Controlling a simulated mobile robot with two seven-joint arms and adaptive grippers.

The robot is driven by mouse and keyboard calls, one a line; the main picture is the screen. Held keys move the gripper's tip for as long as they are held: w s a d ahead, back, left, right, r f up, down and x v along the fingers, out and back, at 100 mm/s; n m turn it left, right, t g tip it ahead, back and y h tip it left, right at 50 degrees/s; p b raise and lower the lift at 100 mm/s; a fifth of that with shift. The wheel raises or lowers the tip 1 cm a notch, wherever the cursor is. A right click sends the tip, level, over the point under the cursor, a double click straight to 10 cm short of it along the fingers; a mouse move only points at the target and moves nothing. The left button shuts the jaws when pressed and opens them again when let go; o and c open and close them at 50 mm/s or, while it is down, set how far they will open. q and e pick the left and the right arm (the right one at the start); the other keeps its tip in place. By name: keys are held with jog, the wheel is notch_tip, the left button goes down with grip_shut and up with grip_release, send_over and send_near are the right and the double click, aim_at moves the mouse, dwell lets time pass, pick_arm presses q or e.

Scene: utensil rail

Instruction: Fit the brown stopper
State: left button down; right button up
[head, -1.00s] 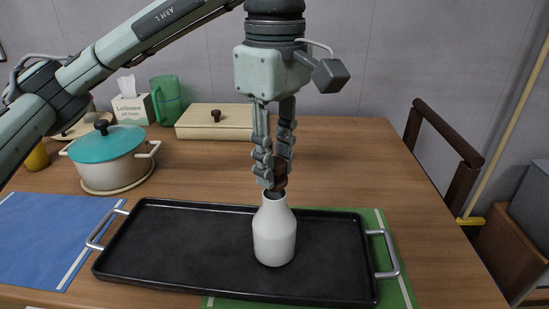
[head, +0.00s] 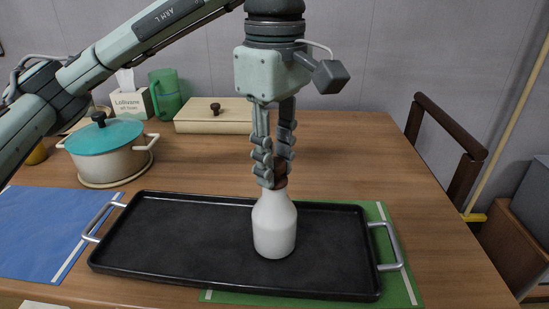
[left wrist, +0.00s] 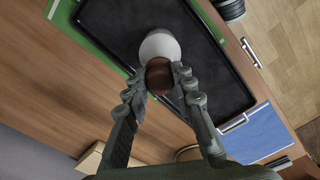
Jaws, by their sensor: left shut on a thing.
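A white bottle (head: 274,228) stands upright on the black tray (head: 180,240), right of the tray's middle. My left gripper (head: 273,176) points straight down above it and is shut on the brown stopper (head: 281,176). The stopper is at the bottle's mouth, mostly hidden by the fingers in the head view. In the left wrist view the stopper (left wrist: 159,75) sits between the fingertips (left wrist: 160,90) and overlaps the top of the bottle (left wrist: 160,46). I cannot tell how deep it is in the neck. My right gripper is not in view.
The tray has metal handles at both ends and lies partly over a green mat (head: 405,285) and near a blue mat (head: 40,230). A teal-lidded pot (head: 105,150), a tissue box (head: 132,104), a green mug (head: 166,95) and a lidded box (head: 213,122) stand behind.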

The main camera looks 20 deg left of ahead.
pick_arm(q)
jog(key=c, duration=1.2)
grip_release()
notch_tip(320, 180, up, 12)
jog(key=shift+r, duration=0.1)
